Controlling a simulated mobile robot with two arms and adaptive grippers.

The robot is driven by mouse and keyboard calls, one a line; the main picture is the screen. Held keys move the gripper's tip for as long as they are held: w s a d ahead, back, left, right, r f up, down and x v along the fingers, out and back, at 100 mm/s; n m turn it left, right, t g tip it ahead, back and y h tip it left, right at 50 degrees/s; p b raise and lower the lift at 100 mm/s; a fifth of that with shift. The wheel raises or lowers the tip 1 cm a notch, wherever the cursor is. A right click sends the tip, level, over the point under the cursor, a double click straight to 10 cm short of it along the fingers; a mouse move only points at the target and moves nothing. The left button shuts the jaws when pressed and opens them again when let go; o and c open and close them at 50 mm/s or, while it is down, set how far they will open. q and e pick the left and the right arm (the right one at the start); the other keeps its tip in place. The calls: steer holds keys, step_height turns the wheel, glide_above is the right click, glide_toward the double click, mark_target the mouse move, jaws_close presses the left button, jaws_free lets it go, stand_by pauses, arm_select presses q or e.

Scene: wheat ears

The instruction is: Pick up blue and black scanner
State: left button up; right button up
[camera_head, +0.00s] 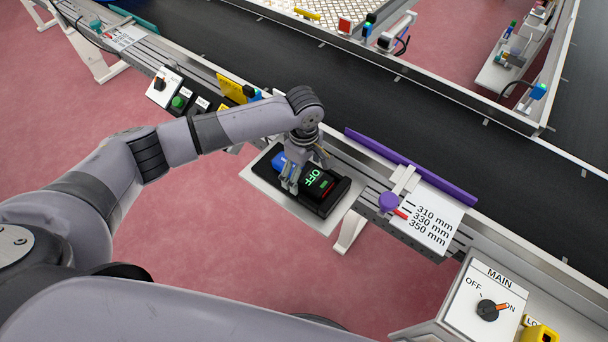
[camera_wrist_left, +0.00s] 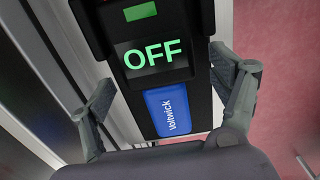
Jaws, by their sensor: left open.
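The blue and black scanner (camera_head: 323,186) rests on a grey tray (camera_head: 261,176) at the side of the conveyor. Its black body carries a screen that reads OFF in green, and a blue label reading Voltwick shows in the left wrist view (camera_wrist_left: 168,108). My left gripper (camera_head: 291,181) is directly over the blue part of the scanner. In the left wrist view my left gripper (camera_wrist_left: 165,95) is open, with one finger on each side of the scanner body. Whether the fingers touch it cannot be told. My right gripper is not in view.
The black conveyor belt (camera_head: 300,62) runs behind the tray. A purple guide rail (camera_head: 410,165) and a purple knob (camera_head: 388,201) are to the right. A MAIN switch box (camera_head: 480,300) stands at lower right. Red floor is open in front.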

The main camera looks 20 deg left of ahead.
mark_target(304, 172)
arm_select(q)
steer(key=shift+c, duration=0.4)
steer(key=c, duration=1.4)
steer(key=shift+o, duration=0.2)
steer(key=shift+r, duration=0.15)
step_height(304, 172, up, 20)
steer(key=p, duration=0.1)
